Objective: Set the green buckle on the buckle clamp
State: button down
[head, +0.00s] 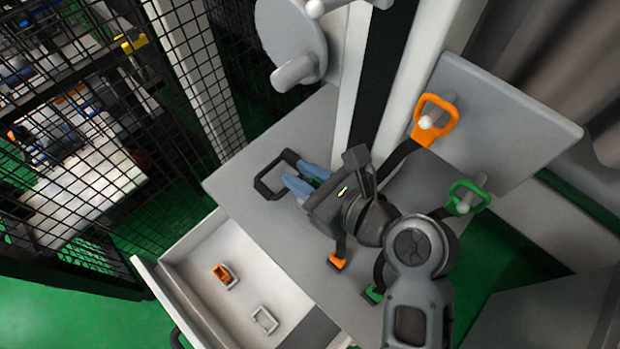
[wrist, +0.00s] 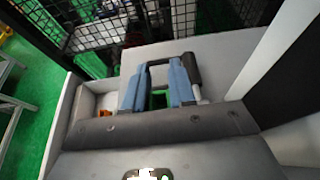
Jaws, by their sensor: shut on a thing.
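My gripper (head: 294,173) is above the grey tabletop, its two blue fingers pointing left. They are closed on a small green piece, which appears to be the green buckle (wrist: 158,101); it shows between them in the wrist view, mostly hidden in the head view. A black loop-shaped handle (head: 262,187) is just beyond the fingertips; I cannot tell whether it touches them. An empty pale grey frame (head: 265,320), which looks like the buckle clamp, lies in the open drawer. A similar frame beside it holds an orange piece (head: 222,275).
The white drawer (head: 180,300) is open at lower left. Orange (head: 432,120) and green (head: 467,196) rings hang on pegs at right, with dark straps. Orange (head: 338,262) and green (head: 375,294) strap ends lie near my arm. Mesh fencing stands at left.

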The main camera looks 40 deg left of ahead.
aim_at(310, 183)
jog(key=shift+w+d, duration=0.1)
jog(key=shift+w, duration=0.6)
jog(key=shift+f, duration=1.75)
jog(key=shift+f, duration=0.1)
jog(key=c, duration=0.9)
grip_release()
jog(key=shift+c, duration=0.2)
jog(key=v, duration=1.2)
